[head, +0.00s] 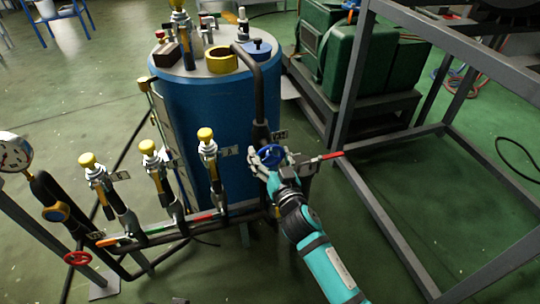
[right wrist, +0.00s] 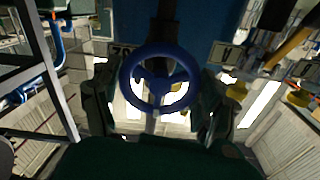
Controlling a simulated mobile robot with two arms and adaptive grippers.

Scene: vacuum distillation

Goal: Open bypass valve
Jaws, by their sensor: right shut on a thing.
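A blue handwheel valve (head: 270,155) sits low in front of the blue tank, on dark pipework. My right gripper (head: 269,163) reaches it from the lower right and is shut on the blue wheel. In the right wrist view the blue wheel (right wrist: 160,84) with its spokes lies between the two dark fingers, one on each side. Finger contact with the rim is hard to see there. A small tag stands beside the valve. My left gripper is not in view.
A blue tank (head: 210,110) stands behind the valve. A red-handled lever (head: 332,155) sticks out just right of the wheel. Several yellow-capped valves (head: 206,135) line the pipe at left. A grey metal frame (head: 385,215) stands at right.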

